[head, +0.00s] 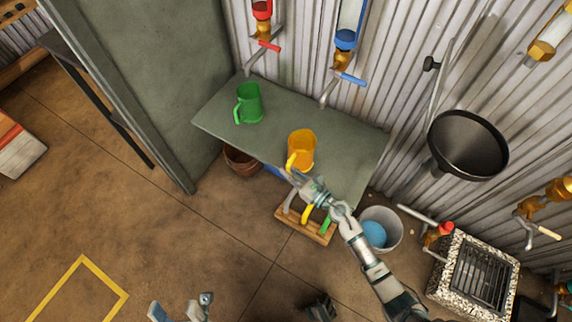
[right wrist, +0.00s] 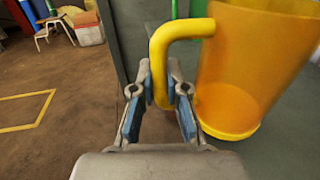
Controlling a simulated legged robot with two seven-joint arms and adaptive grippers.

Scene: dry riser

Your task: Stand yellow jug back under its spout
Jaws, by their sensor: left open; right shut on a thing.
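The yellow jug (head: 302,147) is upright at the front right of the grey-green table (head: 225,118). I cannot tell whether its base touches the table. My right gripper (head: 292,174) is shut on the jug's handle, which sits between the finger pads in the right wrist view (right wrist: 158,95). My left gripper (head: 180,312) is open and empty at the bottom edge, over the floor. Above the table hang a red-handled spout (head: 262,40) and a blue-handled spout (head: 343,75). Another tap with a yellow tube (head: 550,40) is at top right.
A green jug (head: 248,104) stands on the table below the red-handled spout. A black funnel (head: 468,145) is at the right by the corrugated wall. A pail (head: 394,222) with something blue and a wooden rack (head: 290,228) are on the floor. The table between the jugs is clear.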

